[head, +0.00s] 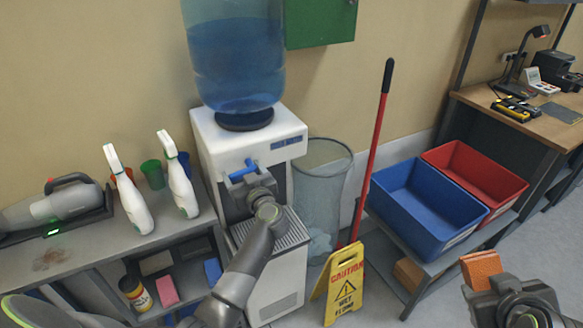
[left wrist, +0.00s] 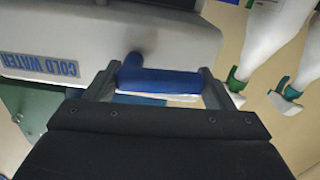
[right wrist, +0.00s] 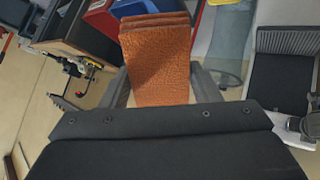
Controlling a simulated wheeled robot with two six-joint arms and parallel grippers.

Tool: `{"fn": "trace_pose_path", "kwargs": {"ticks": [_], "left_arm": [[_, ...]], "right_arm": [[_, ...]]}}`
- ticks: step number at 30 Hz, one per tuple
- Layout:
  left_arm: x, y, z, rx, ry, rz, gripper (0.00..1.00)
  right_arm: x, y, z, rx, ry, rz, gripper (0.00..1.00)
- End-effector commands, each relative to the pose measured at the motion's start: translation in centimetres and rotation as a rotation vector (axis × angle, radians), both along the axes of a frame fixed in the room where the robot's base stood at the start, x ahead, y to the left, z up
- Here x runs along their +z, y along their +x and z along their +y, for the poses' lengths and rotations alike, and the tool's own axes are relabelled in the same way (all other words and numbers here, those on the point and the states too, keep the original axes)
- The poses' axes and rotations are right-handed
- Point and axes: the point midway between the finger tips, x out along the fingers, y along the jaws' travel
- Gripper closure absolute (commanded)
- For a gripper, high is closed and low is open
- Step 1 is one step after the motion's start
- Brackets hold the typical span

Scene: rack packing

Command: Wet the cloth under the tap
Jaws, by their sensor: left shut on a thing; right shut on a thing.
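The folded orange cloth (head: 482,268) is held in my right gripper (head: 488,285) at the lower right of the head view, out over the floor. In the right wrist view the cloth (right wrist: 158,65) stands up between the two fingers. The blue tap (head: 243,169) is on the front of the white water dispenser (head: 218,143). My left gripper (head: 243,180) is at the tap. In the left wrist view its fingers are shut on the blue tap handle (left wrist: 160,80), below a "COLD WATER" label (left wrist: 47,65). The cloth is well apart from the tap. No water stream is visible.
A grey shelf (head: 75,254) with white spray bottles (head: 128,189) stands left of the dispenser. A mesh bin (head: 322,185), a red-handled pole (head: 371,150), a yellow wet-floor sign (head: 344,285) and blue (head: 420,215) and red (head: 478,170) crates stand to its right.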

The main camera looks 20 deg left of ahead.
Motion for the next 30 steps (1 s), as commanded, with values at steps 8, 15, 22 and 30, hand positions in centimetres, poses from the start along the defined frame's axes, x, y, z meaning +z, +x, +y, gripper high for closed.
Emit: {"fn": "trace_pose_path", "kwargs": {"ticks": [8, 15, 22, 30], "left_arm": [[-0.32, -0.01, 0.0, 0.001, -0.087, -0.1, 0.65], [-0.5, 0.01, -0.02, 0.001, -0.1, -0.115, 0.65], [-0.5, 0.0, -0.01, 0.001, -0.099, -0.114, 0.12], [-0.48, 0.01, -0.02, 0.0, -0.099, -0.114, 0.02]], "right_arm": [[1.35, 0.01, 0.0, 0.0, 0.0, 0.0, 0.62], [1.35, 0.0, 0.0, 0.0, 0.0, 0.0, 0.62], [1.34, 0.0, 0.0, 0.0, 0.0, 0.0, 0.62], [1.34, 0.0, 0.0, 0.0, 0.0, 0.0, 0.62]]}}
